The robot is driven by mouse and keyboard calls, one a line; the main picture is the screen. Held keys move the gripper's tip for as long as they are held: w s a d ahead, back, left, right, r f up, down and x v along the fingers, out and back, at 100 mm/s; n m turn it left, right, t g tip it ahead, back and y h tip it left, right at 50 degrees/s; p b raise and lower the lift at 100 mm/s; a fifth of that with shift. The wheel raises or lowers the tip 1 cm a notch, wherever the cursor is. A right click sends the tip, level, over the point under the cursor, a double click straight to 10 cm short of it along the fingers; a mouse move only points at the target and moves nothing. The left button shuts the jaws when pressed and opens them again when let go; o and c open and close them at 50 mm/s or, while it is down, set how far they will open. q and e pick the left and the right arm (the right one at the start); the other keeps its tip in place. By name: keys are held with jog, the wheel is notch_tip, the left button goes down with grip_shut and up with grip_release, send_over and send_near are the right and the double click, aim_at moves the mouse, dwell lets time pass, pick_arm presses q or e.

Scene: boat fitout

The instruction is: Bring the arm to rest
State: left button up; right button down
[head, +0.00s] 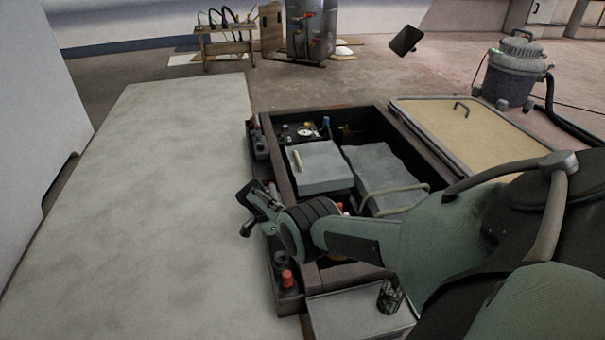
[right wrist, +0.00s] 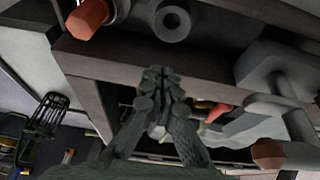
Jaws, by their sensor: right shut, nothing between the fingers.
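My right arm reaches in from the right of the head view. Its gripper (head: 254,207) hangs over the left edge of an open dark box, beside the pale flat surface. In the right wrist view the fingers of the right gripper (right wrist: 158,78) are together with nothing between them. Behind them are dark box walls, grey fittings and orange-red knobs (right wrist: 88,18). My left gripper is not in view.
The open box (head: 284,160) holds grey blocks (head: 320,170) and small fittings. Red-topped fittings (head: 287,278) line its left side. A tan-topped panel (head: 470,133) lies behind it, right. A wire cup (head: 389,297) stands in front. The pale surface (head: 150,200) is clear.

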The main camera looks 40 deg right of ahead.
jog(key=shift+w+a+f, duration=0.15)
jog(key=shift+w+a, duration=0.15)
jog(key=shift+a, duration=0.2)
jog(key=shift+w, duration=0.1)
